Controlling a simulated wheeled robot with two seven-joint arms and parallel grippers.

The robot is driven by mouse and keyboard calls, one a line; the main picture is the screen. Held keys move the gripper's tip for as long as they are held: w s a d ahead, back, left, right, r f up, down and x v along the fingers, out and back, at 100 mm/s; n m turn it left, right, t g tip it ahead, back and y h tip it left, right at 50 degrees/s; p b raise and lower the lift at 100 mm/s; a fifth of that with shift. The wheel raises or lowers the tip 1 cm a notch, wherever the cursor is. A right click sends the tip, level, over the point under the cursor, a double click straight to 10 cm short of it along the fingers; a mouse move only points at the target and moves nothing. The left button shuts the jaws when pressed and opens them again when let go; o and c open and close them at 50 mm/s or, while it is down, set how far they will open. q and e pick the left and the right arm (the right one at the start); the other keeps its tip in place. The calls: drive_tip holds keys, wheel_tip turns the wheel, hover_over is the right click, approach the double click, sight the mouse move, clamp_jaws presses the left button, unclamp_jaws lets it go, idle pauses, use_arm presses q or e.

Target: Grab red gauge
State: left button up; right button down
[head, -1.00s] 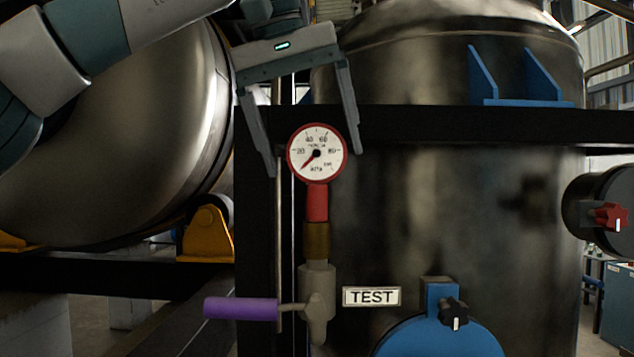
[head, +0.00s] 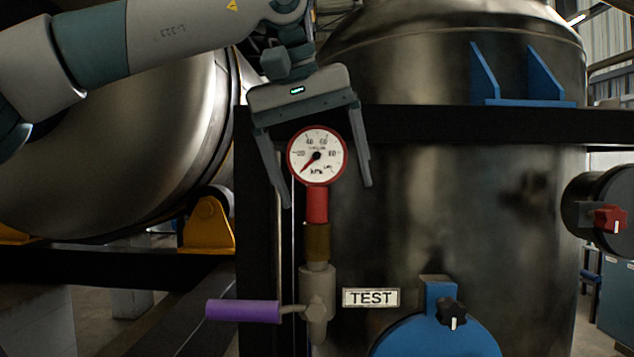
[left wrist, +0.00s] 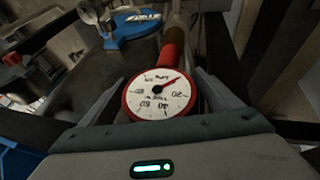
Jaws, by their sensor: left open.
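The red gauge (head: 317,156) has a red rim, a white dial and a red stem, and stands upright on a brass fitting (head: 318,242) above a grey valve. My left gripper (head: 328,195) comes from above with its two fingers spread wide, one on each side of the gauge in the head view. In the left wrist view the gauge (left wrist: 160,95) sits between the open fingers (left wrist: 162,90), with gaps visible at both sides. I cannot tell whether the fingers are level with it in depth. My right gripper is out of view.
A purple valve handle (head: 243,311) sticks out left below the gauge, beside a TEST label (head: 371,297). A large metal tank (head: 450,200) stands behind, with a black beam (head: 480,130) across it. A blue round cover with a black knob (head: 452,314) is at lower right.

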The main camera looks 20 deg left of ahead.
sight(323, 147)
use_arm(q)
drive_tip(key=c, duration=1.4)
drive_tip(key=shift+r, duration=0.2)
drive_tip(key=shift+r+b, duration=0.4)
drive_tip(key=shift+r, duration=0.35)
wheel_tip(323, 147, up, 2)
drive_tip(key=shift+d+r, duration=0.1)
drive_tip(key=shift+s+d+r+b, duration=0.1)
drive_tip(key=shift+s+d+r, duration=0.4)
drive_tip(key=shift+d+r, duration=1)
drive_tip(key=shift+s+d+r+b, duration=0.15)
drive_tip(key=shift+s+d+r, duration=0.5)
drive_tip(key=shift+d, duration=1.6)
drive_tip(key=shift+s+d+r+b, duration=0.1)
drive_tip(key=shift+s+d+r, duration=0.2)
drive_tip(key=shift+d+r, duration=1.3)
drive_tip(key=shift+d+f, duration=0.2)
drive_tip(key=shift+f, duration=0.05)
